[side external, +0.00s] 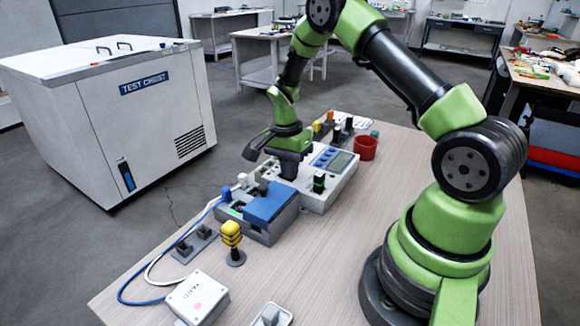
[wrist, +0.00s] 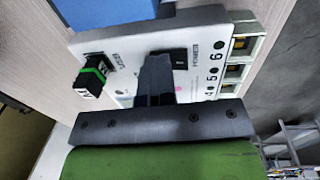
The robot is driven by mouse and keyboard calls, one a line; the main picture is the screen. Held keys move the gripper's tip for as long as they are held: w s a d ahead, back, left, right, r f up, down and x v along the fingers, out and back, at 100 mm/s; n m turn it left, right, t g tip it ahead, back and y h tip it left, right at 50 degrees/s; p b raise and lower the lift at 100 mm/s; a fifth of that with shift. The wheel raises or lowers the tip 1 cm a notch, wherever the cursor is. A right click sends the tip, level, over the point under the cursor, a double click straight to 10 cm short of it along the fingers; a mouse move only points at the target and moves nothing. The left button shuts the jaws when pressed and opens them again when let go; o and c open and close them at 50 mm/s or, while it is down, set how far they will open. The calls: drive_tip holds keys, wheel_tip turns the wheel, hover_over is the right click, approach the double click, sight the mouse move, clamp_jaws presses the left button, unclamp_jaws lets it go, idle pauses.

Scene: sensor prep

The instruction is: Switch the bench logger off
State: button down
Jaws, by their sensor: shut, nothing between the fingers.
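The bench logger (side external: 343,186) is a white box on the wooden table, with a grey display and blue buttons on top. In the wrist view its white panel (wrist: 135,70) fills the middle. A small black rocker switch (wrist: 186,60) sits on that panel beside a printed label. A black knob with a green band (wrist: 93,75) stands left of it; it also shows in the side view (side external: 318,183). My gripper (side external: 288,172) is shut and empty, pointing down over the logger's left part. In the wrist view its fingertips (wrist: 158,65) appear just left of the rocker; contact cannot be told.
A grey box with a blue lid (side external: 266,203) adjoins the logger. A yellow-topped post (side external: 232,240), a white box (side external: 198,298) with cables, and a red cup (side external: 365,148) stand on the table. Numbered slots (wrist: 238,55) line the logger's edge.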

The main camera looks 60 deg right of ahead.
drive_tip(key=shift+s+d+f, duration=0.1)
drive_tip(key=shift+s+f, duration=0.2)
drive_tip(key=shift+f, duration=0.25)
drive_tip(key=shift+w+r, duration=0.15)
drive_tip(key=shift+w, duration=0.7)
drive_tip(key=shift+r, duration=0.15)
wheel_tip(320, 180, up, 14)
drive_tip(key=shift+r, duration=0.25)
drive_tip(key=shift+w, duration=0.1)
